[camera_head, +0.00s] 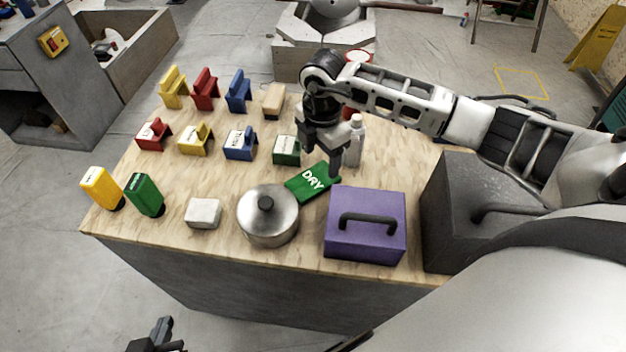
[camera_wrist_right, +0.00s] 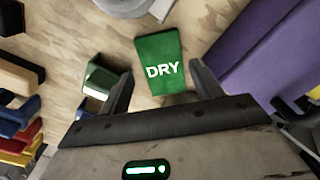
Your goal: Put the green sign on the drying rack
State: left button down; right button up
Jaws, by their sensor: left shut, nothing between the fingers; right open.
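A flat green sign reading DRY (camera_head: 313,183) lies on the wooden tabletop between the steel pot and the purple box. It also shows in the right wrist view (camera_wrist_right: 160,62), just beyond my fingertips. My right gripper (camera_head: 322,160) is open above the sign's back edge, with nothing held. In the right wrist view my right gripper's fingers (camera_wrist_right: 160,85) stand apart at the sign's near end. My left gripper (camera_head: 155,338) is shut and empty, low at the front, off the table. I cannot identify a drying rack in either view.
A steel pot (camera_head: 268,217), a purple box (camera_head: 365,225) and a white block (camera_head: 203,213) stand along the front. Rows of coloured stands, with a green one (camera_head: 286,150) nearest the gripper, fill the back left.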

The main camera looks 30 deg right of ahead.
aim_at(319, 176)
jog(key=shift+a+f, duration=0.15)
jog(key=shift+f, duration=1.2)
jog(key=shift+a+f, duration=0.1)
jog(key=shift+f, duration=1.25)
jog(key=c, duration=0.7)
jog(key=shift+r, duration=0.1)
